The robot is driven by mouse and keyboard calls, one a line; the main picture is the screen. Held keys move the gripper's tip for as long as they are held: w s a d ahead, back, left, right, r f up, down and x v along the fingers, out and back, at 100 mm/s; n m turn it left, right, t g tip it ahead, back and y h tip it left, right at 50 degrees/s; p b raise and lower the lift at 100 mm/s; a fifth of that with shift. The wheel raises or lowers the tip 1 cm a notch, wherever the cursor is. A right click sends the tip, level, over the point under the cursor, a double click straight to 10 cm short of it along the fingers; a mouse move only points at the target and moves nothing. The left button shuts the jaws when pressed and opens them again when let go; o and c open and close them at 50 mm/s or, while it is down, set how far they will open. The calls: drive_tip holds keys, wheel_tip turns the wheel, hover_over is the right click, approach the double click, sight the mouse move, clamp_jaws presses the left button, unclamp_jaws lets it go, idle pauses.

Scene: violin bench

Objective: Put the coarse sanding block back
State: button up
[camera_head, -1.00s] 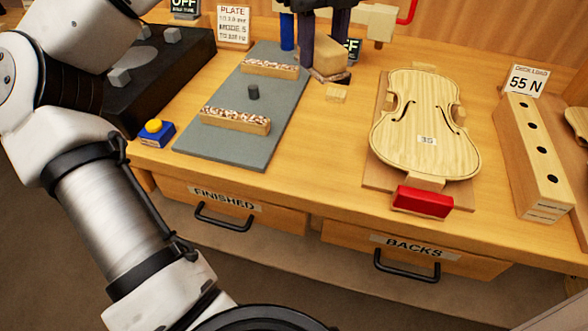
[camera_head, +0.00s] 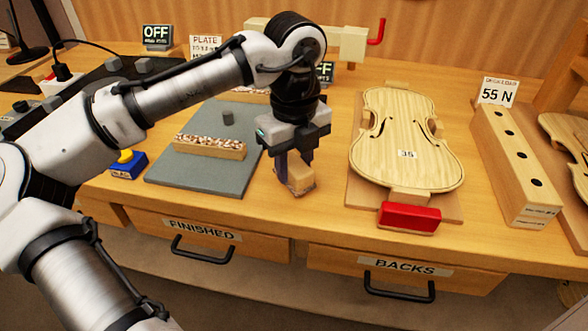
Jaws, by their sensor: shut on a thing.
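My gripper (camera_head: 296,165) is shut on a small pale wooden block (camera_head: 299,178), which looks like a sanding block. I cannot read any grit mark on it. The fingers stand on both sides of it and hide part of it. The block is over the bench, between the grey mat and the violin plate. I cannot tell whether it touches the wood.
A violin plate (camera_head: 405,140), a red block (camera_head: 409,217) and a holed wooden beam (camera_head: 515,165) are to the right. Drawers FINISHED (camera_head: 255,244) and BACKS (camera_head: 456,278) are below the front edge.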

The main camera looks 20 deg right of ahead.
sight(294, 163)
drive_tip(key=shift+f, duration=0.65)
drive_tip(key=shift+f, duration=0.15)
drive_tip(key=o, duration=1)
wheel_tip(294, 163, up, 12)
drive_tip(key=shift+r+p, duration=0.2)
drive_tip(key=shift+p, duration=0.55)
